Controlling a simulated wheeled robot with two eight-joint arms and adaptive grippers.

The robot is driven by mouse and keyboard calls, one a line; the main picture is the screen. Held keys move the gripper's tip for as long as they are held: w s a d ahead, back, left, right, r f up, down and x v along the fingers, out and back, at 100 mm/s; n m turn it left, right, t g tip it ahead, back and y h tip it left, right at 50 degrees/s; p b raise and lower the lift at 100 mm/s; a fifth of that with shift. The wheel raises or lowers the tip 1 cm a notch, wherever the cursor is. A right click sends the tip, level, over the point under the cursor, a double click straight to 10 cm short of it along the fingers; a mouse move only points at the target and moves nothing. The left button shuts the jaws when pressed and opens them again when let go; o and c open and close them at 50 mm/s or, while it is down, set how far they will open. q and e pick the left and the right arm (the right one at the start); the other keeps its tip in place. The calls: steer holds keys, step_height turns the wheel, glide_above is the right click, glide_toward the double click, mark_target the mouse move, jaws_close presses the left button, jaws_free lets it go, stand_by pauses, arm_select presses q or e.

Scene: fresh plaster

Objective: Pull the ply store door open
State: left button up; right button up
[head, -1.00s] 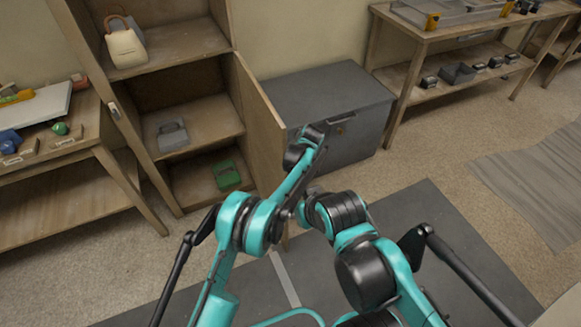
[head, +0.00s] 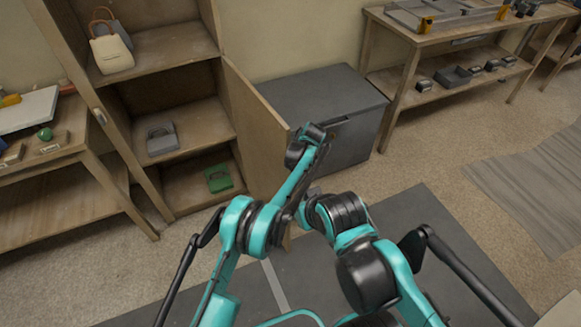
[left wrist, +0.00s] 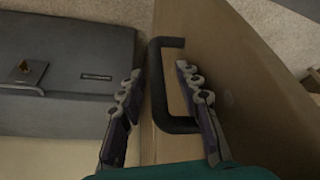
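The ply store is a tall wooden cupboard (head: 141,92) at the left of the head view. Its ply door (head: 252,120) stands part open, its free edge toward me and in front of a grey chest. In the left wrist view the door (left wrist: 235,75) fills the middle and right, with a dark D-shaped handle (left wrist: 157,85) on it. My left gripper (head: 322,134) is at the door's free edge. Its fingers (left wrist: 160,78) are apart, one each side of the handle bar, with a small gap showing. My right gripper is not visible; only the right arm's links show.
Inside the cupboard are a cream bag (head: 111,52), a grey item (head: 162,139) and a green item (head: 218,178). The grey chest (head: 325,95) stands behind the door. A workbench (head: 455,30) is at the back right. The floor to the right is open.

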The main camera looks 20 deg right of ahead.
arm_select(q)
steer(key=shift+s+d+r, duration=0.1)
steer(key=v, duration=1.1)
steer(key=shift+r, duration=0.4)
steer(key=shift+s, duration=0.15)
